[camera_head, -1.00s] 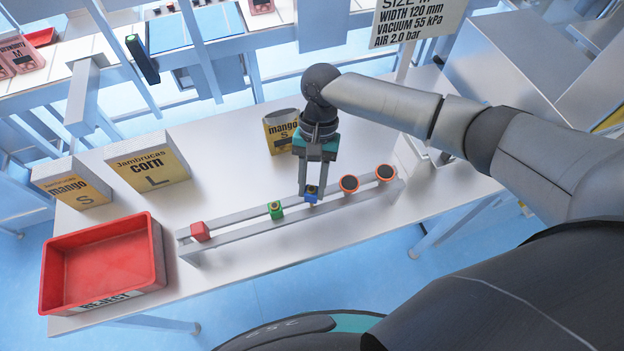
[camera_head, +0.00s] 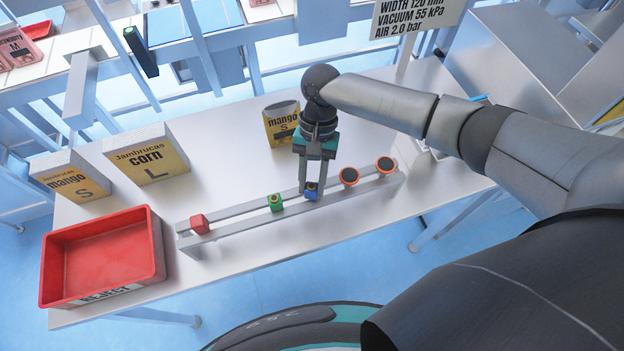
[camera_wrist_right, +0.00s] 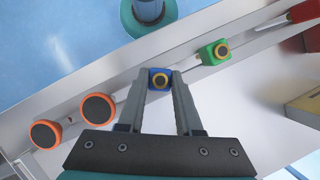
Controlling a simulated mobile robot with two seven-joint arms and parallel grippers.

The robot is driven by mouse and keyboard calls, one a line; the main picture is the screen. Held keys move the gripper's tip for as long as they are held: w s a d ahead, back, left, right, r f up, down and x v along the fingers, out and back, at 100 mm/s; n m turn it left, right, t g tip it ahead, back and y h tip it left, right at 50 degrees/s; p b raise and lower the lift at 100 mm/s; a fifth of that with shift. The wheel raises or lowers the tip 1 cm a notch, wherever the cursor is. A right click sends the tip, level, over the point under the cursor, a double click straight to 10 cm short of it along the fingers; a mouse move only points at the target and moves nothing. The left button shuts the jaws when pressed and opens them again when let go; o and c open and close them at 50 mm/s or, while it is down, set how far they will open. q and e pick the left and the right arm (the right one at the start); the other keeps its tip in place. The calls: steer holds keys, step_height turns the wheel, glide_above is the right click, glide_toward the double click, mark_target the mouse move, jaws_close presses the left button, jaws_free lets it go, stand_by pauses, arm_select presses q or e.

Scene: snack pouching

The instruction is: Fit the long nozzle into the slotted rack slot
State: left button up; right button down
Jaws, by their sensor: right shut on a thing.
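The slotted rack (camera_head: 240,222) is a pair of pale parallel rails on the table; it also shows in the right wrist view (camera_wrist_right: 190,72). My right gripper (camera_head: 312,188) is over its middle, shut on a blue nozzle (camera_head: 311,190) with a yellow ring and dark centre. In the right wrist view the blue nozzle (camera_wrist_right: 159,79) sits between my fingertips (camera_wrist_right: 159,82), in line with the other pieces. It appears upright at the gap between the rails; its lower part is hidden, so I cannot tell how deep it sits. My left gripper is not in view.
A green piece (camera_head: 275,202) and a red piece (camera_head: 199,223) stand left in the rack, two orange-rimmed round pieces (camera_head: 349,176) (camera_head: 386,165) right. A mango pouch (camera_head: 282,123) stands behind my gripper. A red reject bin (camera_head: 100,290) and a corn pouch (camera_head: 147,155) are left.

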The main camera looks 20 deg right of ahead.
steer(key=shift+f+p, duration=0.15)
steer(key=shift+p, duration=0.15)
stand_by(0.4)
steer(key=c, duration=0.5)
jaws_free()
steer(key=v, duration=1.5)
steer(key=shift+b, duration=0.3)
